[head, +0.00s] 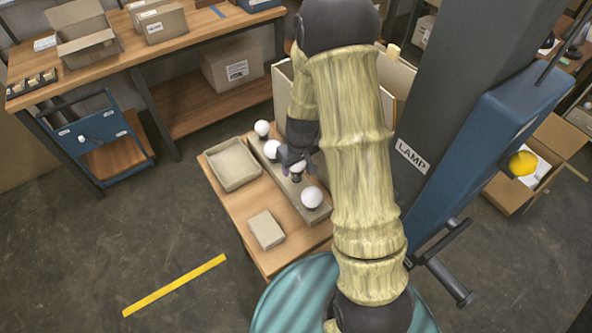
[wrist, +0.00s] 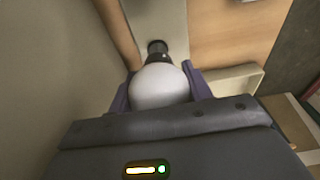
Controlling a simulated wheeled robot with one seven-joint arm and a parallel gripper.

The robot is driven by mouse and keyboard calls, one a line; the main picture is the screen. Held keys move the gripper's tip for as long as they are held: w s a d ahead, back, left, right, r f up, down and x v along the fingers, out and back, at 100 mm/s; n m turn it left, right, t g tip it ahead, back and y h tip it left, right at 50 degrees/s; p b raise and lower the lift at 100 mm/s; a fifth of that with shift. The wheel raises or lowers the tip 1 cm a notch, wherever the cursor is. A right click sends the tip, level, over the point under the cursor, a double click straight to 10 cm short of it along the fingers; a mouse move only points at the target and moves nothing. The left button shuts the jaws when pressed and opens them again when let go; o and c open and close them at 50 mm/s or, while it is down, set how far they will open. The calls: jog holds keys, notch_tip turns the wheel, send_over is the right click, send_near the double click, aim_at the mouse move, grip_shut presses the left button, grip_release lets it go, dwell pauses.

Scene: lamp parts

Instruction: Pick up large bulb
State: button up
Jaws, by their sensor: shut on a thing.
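A white round bulb with a dark base (wrist: 158,88) sits between the two purple fingers of my gripper (wrist: 160,96) in the wrist view. The fingers are shut on its sides, and its dark base points away from the palm. In the head view my gripper (head: 294,165) is over the long grey holder (head: 287,187), and the held bulb (head: 298,168) shows only in part below the fingers. I cannot tell whether its base is clear of the holder. Other white bulbs stand along the holder: one in front (head: 312,197) and two behind (head: 272,149) (head: 262,128).
The small wooden table (head: 232,207) also carries an empty shallow tray (head: 233,164) and a small flat box (head: 266,230). An open cardboard box stands behind my arm. A blue cart (head: 95,140) and a workbench (head: 190,40) are at the left.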

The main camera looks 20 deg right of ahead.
notch_tip(320, 180, up, 7)
jog(key=shift+f, duration=0.2)
dwell(0.6)
